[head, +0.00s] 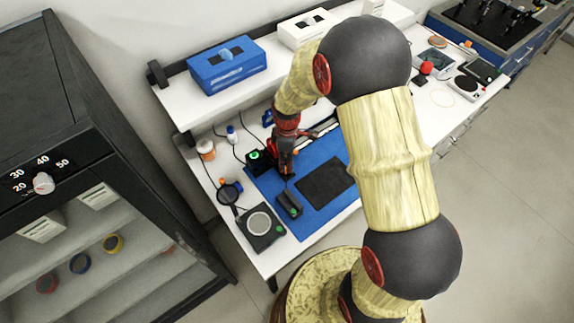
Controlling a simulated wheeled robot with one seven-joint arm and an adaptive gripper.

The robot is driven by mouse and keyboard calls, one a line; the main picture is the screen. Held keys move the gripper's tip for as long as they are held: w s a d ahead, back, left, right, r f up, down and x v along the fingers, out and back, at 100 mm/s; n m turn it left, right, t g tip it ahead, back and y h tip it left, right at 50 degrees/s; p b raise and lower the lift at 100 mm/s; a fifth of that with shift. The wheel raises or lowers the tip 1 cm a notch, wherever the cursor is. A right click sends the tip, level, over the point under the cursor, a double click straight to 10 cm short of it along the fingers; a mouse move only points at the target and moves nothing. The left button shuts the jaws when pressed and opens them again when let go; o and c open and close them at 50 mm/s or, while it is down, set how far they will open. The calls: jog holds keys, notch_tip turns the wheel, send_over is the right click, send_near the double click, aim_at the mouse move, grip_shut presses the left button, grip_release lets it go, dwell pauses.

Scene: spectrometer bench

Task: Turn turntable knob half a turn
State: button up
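I cannot tell for certain which part is the turntable knob. A small black box with a glowing green ring on top (256,159) stands at the back left of the blue mat (318,218). My gripper (286,172) points down over the mat, just right of this box. It is small in the picture and partly dark against other things, so its opening and any contact with the box are unclear. My arm crosses the middle of the view and hides part of the bench behind it.
A black pad (325,183) and a dark handheld item (288,204) lie on the mat. A black device with a round grey plate (260,226) stands at the front left. A blue box (227,66) sits on the shelf. A dark cabinet with a numbered dial (43,183) fills the left.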

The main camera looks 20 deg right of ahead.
notch_tip(320, 180, up, 8)
dwell(0.8)
jog(key=s+r+m+t+b, duration=0.2)
jog(key=s+r+m+b, duration=0.4)
jog(key=s, duration=0.5)
jog(key=s+r+m+t+b, duration=0.3)
jog(key=s+r+m+b, duration=0.3)
jog(key=s, duration=0.5)
jog(key=shift+s+r+m+t, duration=0.15)
jog(key=shift+r+m+t, duration=0.15)
jog(key=shift+r+m, duration=0.15)
